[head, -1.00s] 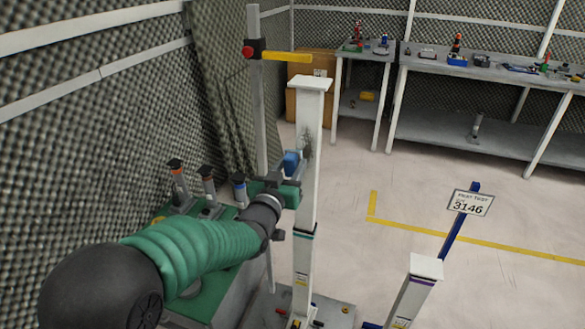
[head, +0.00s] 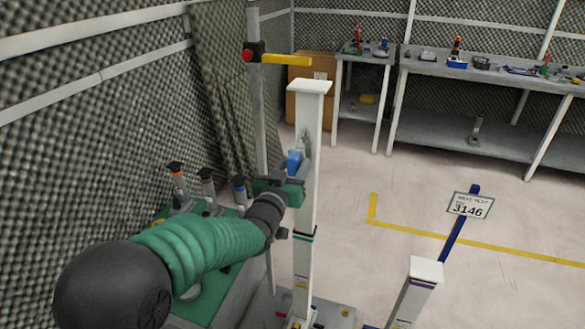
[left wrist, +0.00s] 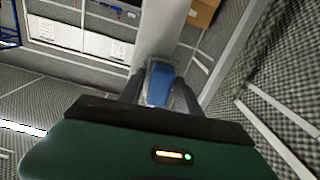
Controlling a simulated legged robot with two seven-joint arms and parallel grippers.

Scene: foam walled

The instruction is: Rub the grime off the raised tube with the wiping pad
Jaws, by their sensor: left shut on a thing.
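The raised tube (head: 304,205) is a tall white upright post with a flat cap, near the middle of the head view. A faint grey smudge of grime (head: 306,138) shows on its upper part. My left gripper (head: 296,172) is shut on the blue wiping pad (head: 294,161), at the tube's left side just below the smudge. In the left wrist view the pad (left wrist: 160,84) sits between the fingers, in front of the white tube (left wrist: 163,30). Whether the pad touches the tube is hard to tell. My right gripper is not in view.
A grey pole with a yellow bar (head: 287,60) stands behind the tube. A green-topped bench (head: 205,285) is left. Open floor lies right, before the workbenches (head: 480,72).

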